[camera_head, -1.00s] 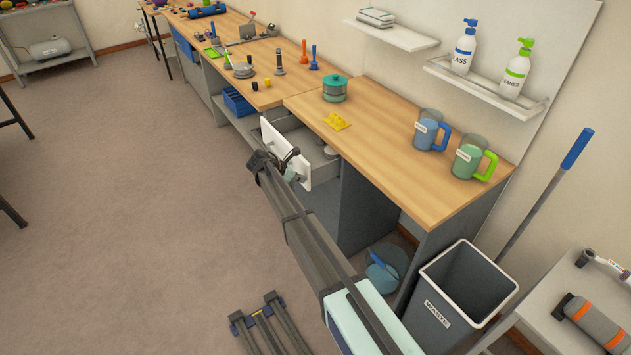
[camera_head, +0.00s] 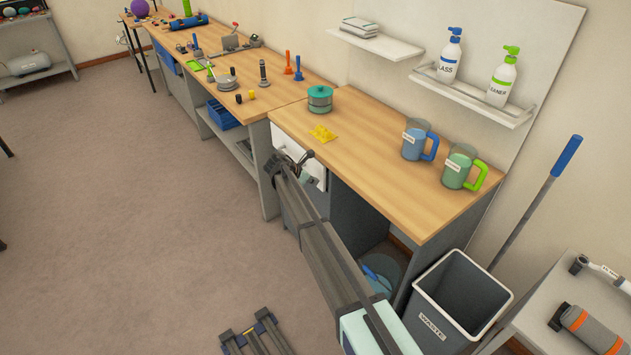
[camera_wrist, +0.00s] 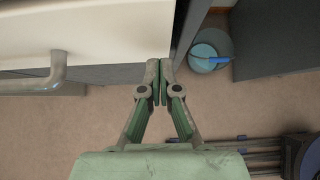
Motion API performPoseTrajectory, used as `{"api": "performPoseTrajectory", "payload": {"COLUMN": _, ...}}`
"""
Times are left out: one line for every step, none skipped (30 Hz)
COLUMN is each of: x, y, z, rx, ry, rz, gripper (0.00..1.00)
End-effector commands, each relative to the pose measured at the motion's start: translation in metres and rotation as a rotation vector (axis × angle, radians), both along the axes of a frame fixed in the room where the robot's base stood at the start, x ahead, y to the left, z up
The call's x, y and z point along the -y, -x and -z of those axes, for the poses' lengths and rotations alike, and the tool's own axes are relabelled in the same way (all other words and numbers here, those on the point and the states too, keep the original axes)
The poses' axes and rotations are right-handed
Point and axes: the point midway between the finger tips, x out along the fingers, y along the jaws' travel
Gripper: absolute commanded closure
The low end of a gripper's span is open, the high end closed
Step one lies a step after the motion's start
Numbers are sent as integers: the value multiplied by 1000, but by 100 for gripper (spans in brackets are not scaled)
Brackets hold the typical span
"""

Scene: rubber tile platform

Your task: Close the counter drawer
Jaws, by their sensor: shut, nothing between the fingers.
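The white counter drawer (camera_head: 318,173) sits under the wooden countertop, with its front now close to the counter's front edge. Whether it is fully flush is hidden by my arm. In the wrist view the pale drawer front (camera_wrist: 90,32) fills the upper left, with its grey bar handle (camera_wrist: 48,82) at the left. My gripper (camera_wrist: 160,72) is shut and empty, its fingertips at the right end of the drawer front, right of the handle. Touching or just apart, I cannot tell. In the head view my gripper is mostly hidden around the drawer front.
The wooden countertop (camera_head: 370,160) holds a green pot (camera_head: 320,99), a yellow item (camera_head: 322,133) and two mugs. A grey waste bin (camera_head: 455,300) stands at the right end of the counter. A blue bucket (camera_wrist: 206,50) sits in the open bay. The floor at left is clear.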

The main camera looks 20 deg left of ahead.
Motion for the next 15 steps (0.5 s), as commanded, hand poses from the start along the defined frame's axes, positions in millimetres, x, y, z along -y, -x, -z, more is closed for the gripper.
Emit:
{"api": "performPoseTrajectory", "payload": {"x": -2, "y": 4, "z": -1, "rx": 0, "ry": 0, "rz": 0, "gripper": 100}}
{"api": "performPoseTrajectory", "payload": {"x": -3, "y": 7, "z": -1, "rx": 0, "ry": 0, "rz": 0, "gripper": 100}}
{"api": "performPoseTrajectory", "payload": {"x": -5, "y": 11, "z": -1, "rx": 0, "ry": 0, "rz": 1, "gripper": 100}}
{"api": "performPoseTrajectory", "payload": {"x": -6, "y": 14, "z": -1, "rx": 0, "ry": 1, "rz": 2, "gripper": 100}}
{"api": "performPoseTrajectory", "payload": {"x": -8, "y": 18, "z": -1, "rx": -1, "ry": 1, "rz": 3, "gripper": 100}}
{"api": "performPoseTrajectory", "payload": {"x": -11, "y": 23, "z": -2, "rx": -1, "ry": 2, "rz": 5, "gripper": 100}}
{"api": "performPoseTrajectory", "payload": {"x": -13, "y": 27, "z": -2, "rx": -1, "ry": 1, "rz": 6, "gripper": 100}}
{"api": "performPoseTrajectory", "payload": {"x": -16, "y": 31, "z": -4, "rx": 1, "ry": 0, "rz": 6, "gripper": 100}}
{"api": "performPoseTrajectory", "payload": {"x": -19, "y": 36, "z": -9, "rx": 2, "ry": -2, "rz": 6, "gripper": 100}}
{"api": "performPoseTrajectory", "payload": {"x": -21, "y": 40, "z": -14, "rx": 2, "ry": -1, "rz": 6, "gripper": 100}}
{"api": "performPoseTrajectory", "payload": {"x": -24, "y": 43, "z": -18, "rx": 2, "ry": -1, "rz": 6, "gripper": 100}}
{"api": "performPoseTrajectory", "payload": {"x": -27, "y": 48, "z": -25, "rx": 2, "ry": -2, "rz": 6, "gripper": 100}}
{"api": "performPoseTrajectory", "payload": {"x": -30, "y": 52, "z": -29, "rx": 2, "ry": -1, "rz": 6, "gripper": 100}}
{"api": "performPoseTrajectory", "payload": {"x": -32, "y": 55, "z": -33, "rx": 1, "ry": 0, "rz": 6, "gripper": 100}}
{"api": "performPoseTrajectory", "payload": {"x": -36, "y": 60, "z": -39, "rx": 2, "ry": -1, "rz": 6, "gripper": 100}}
